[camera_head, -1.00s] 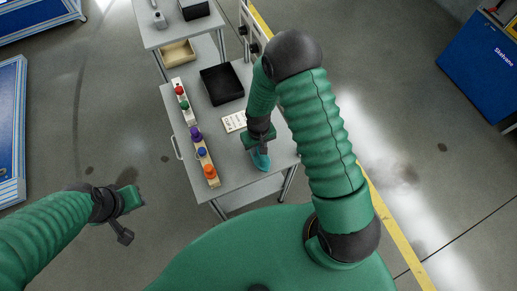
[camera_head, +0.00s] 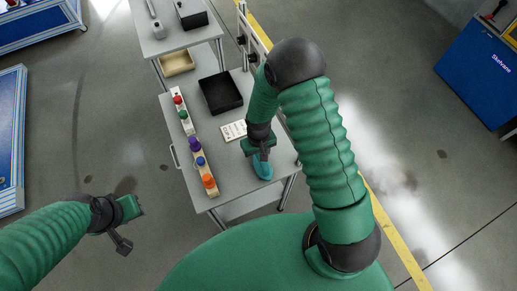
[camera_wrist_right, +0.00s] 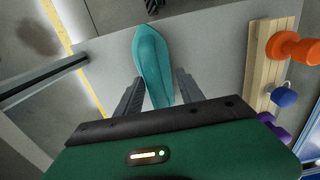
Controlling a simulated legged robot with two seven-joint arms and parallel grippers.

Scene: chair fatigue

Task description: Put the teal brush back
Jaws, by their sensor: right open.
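The teal brush (camera_head: 263,168) lies on the grey cart top (camera_head: 232,187) near its front right corner. My right gripper (camera_head: 258,150) is just above it, pointing down. In the right wrist view, the open fingers (camera_wrist_right: 158,80) stand on either side of the near end of the brush (camera_wrist_right: 151,55). Whether a finger touches it I cannot tell. My left gripper (camera_head: 128,220) hangs at the left, away from the cart; its jaw state is unclear.
A wooden rack with orange, blue and purple knobs (camera_head: 204,170) runs along the cart's left edge. A second rack (camera_head: 182,113) has red and green knobs. A black tray (camera_head: 221,92) and a white card (camera_head: 234,130) lie behind the brush.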

